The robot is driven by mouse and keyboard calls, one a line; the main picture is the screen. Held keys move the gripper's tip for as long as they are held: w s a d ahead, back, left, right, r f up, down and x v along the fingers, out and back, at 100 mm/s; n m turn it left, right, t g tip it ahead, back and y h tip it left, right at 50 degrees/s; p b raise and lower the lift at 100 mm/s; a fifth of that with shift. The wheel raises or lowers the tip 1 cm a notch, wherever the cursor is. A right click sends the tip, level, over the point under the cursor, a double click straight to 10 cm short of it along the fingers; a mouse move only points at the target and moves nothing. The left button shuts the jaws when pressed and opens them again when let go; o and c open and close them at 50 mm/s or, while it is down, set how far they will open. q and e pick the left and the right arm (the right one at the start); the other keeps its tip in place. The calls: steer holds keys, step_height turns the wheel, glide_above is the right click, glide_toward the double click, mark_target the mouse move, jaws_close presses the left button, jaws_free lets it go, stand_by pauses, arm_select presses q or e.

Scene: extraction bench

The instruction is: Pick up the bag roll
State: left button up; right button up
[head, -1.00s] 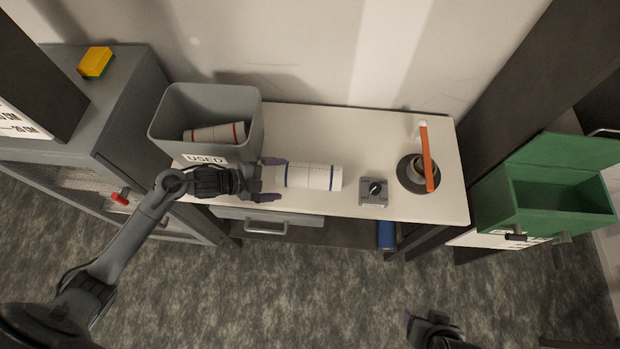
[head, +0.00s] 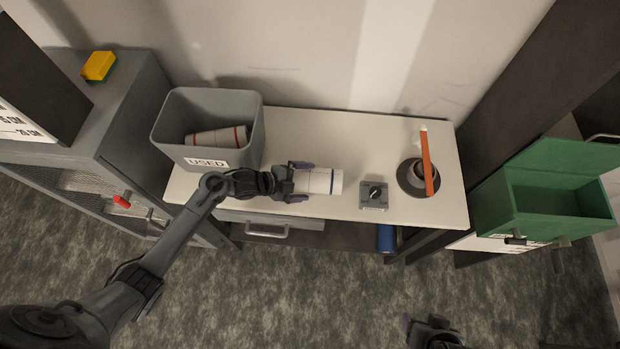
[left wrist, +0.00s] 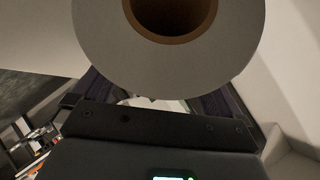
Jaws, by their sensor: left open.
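The bag roll, a white roll with dark blue bands (head: 322,181), lies on its side on the white bench. Its round end with a brown core (left wrist: 200,62) fills the top of the left wrist view. My left gripper (head: 302,181) is open at the roll's left end, one finger on the far side and one on the near side. In the left wrist view the roll's end hides part of the fingers. I cannot tell whether they touch it. My right gripper (head: 424,326) is at the bottom edge, away from the bench; its jaws are unclear.
A grey bin marked USED (head: 163,140) stands left of the roll and holds rolls with red bands. A small grey box with a black knob (head: 373,194) sits right of the roll. Beyond it are a dark round base with a cup (head: 415,188) and an orange stick (head: 427,163).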

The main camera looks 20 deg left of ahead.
arm_select(q)
steer(key=c, duration=1.1)
steer(key=shift+r, duration=0.15)
